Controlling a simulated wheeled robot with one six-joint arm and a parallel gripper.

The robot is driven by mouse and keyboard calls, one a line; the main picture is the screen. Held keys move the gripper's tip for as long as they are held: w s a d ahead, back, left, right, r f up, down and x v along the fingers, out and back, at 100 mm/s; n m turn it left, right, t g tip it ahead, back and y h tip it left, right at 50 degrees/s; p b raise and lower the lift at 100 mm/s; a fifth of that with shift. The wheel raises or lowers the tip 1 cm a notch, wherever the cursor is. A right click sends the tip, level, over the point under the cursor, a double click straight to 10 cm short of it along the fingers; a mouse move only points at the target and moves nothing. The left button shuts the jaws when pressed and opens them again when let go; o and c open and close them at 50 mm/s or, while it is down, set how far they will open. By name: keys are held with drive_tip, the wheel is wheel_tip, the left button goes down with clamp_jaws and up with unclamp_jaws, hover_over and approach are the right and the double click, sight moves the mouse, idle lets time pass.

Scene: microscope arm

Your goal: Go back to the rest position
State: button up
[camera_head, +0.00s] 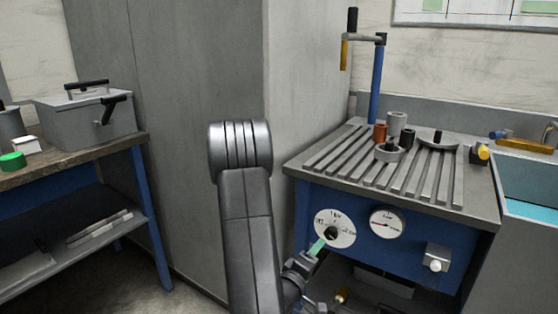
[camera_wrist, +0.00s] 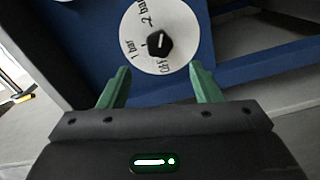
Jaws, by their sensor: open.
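My gripper (camera_wrist: 158,85) has two green fingers spread apart with nothing between them in the wrist view. Beyond the fingertips is a white round dial with a black knob (camera_wrist: 160,44), marked OFF, 1 bar and 2 bar. The knob stands apart from both fingers. In the head view my gripper (camera_head: 317,247) is low in front of the blue bench, close to the same dial (camera_head: 348,229), and one green finger overlaps the dial's left part. The rest of my gripper is partly hidden by my arm.
The slotted bench top (camera_head: 330,160) holds several cylinders and a blue post (camera_head: 377,80) with a crank. A pressure gauge (camera_head: 388,223) and a grey switch box (camera_head: 437,256) sit on its front. A grey cabinet (camera_head: 170,120) stands behind my arm. A toolbox (camera_head: 85,113) is at left.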

sight(329, 235)
drive_tip(key=x, duration=1)
drive_tip(key=shift+d, duration=0.15)
